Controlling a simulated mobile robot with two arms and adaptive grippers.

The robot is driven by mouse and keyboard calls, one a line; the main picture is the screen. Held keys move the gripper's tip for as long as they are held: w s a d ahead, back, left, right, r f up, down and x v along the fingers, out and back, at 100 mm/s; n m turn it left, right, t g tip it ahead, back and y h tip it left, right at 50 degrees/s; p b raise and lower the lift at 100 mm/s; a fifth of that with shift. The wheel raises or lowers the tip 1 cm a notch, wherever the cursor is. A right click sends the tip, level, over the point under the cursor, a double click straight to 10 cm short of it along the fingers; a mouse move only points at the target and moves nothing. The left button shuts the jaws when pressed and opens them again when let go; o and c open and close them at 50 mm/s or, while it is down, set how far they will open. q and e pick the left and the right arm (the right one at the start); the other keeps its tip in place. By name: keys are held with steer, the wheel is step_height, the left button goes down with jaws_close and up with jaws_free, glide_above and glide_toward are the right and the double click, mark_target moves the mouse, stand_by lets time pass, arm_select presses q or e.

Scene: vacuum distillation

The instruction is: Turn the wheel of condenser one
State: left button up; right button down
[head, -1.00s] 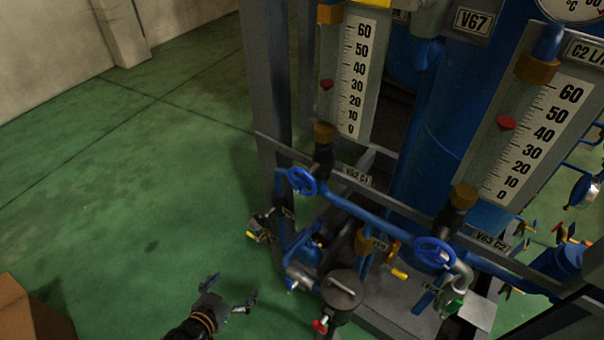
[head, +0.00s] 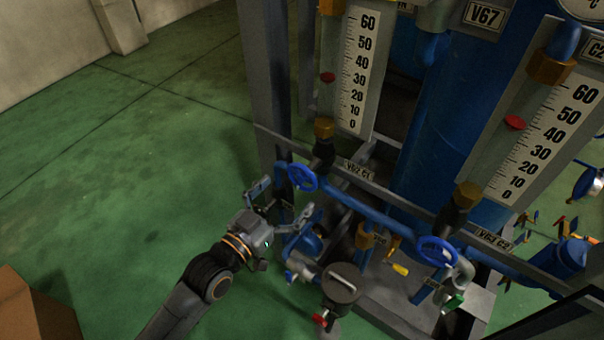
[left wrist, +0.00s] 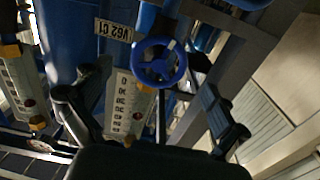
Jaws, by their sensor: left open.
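The blue wheel of condenser one (head: 302,177) sits on a blue pipe below the left flow gauge, near the label V62 C1 (head: 358,172). It also shows in the left wrist view (left wrist: 159,61), just beyond and between my spread fingers. My left gripper (head: 284,202) is open and empty, a little below and left of the wheel in the head view. In the left wrist view its two fingers (left wrist: 150,112) are wide apart, and no contact with the wheel shows. My right gripper is out of view.
A second blue wheel (head: 436,251) sits to the right, near the label V63 C2 (head: 493,238). A grey frame post (head: 268,80) stands behind my left gripper. A round grey vessel (head: 341,284) stands below. A cardboard box (head: 30,310) is at lower left; the green floor is clear.

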mark_target(300, 180)
arm_select(q)
steer(key=x, duration=0.5)
steer(key=shift+w+d+p, duration=0.15)
steer(key=shift+w+p, duration=0.05)
steer(key=shift+p, duration=0.1)
